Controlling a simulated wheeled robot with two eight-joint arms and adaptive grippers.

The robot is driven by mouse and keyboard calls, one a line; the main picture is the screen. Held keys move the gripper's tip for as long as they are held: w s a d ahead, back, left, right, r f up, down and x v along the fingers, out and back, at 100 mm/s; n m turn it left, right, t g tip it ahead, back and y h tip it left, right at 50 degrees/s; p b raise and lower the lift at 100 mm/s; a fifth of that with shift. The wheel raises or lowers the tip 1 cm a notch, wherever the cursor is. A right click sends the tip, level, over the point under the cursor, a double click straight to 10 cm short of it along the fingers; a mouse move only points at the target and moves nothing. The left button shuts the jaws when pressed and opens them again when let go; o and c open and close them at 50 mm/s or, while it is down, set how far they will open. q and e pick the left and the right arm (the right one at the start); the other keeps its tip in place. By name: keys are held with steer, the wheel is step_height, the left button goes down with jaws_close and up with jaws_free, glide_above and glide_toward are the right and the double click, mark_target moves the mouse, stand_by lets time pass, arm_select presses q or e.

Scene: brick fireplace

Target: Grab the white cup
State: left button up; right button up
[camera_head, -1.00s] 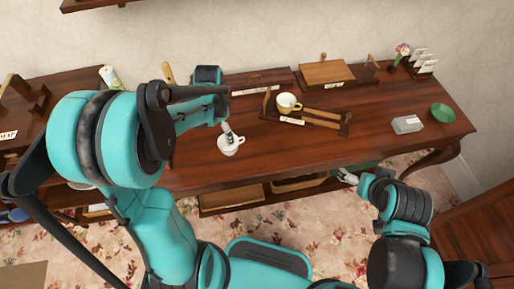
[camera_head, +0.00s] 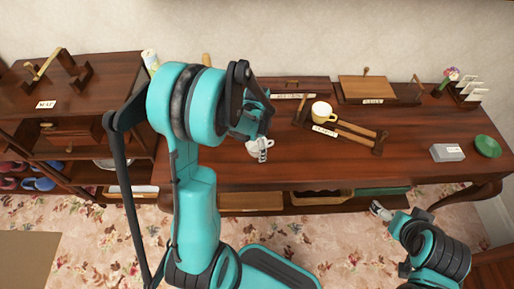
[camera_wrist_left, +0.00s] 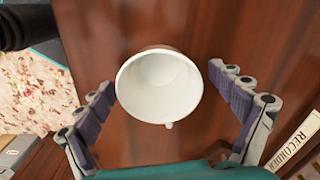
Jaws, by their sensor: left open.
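The white cup (camera_head: 254,147) stands on the dark wooden table, partly hidden by my left gripper (camera_head: 264,150) in the head view. In the left wrist view the cup (camera_wrist_left: 160,88) is seen from above, upright and empty, with a small part of its handle at the lower rim. My left gripper (camera_wrist_left: 160,108) is open, with one finger on each side of the cup and a gap on both sides. My right gripper (camera_head: 380,210) is low in front of the table, away from the cup; its jaw state is too small to tell.
A grey box (camera_head: 447,152) and a green bowl (camera_head: 487,146) lie at the right end. A label reading RECORDER (camera_wrist_left: 295,142) is near the right finger.

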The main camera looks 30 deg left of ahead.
arm_select(q)
steer(key=c, duration=1.4)
steer(key=shift+o, duration=0.2)
steer(key=shift+r, duration=0.1)
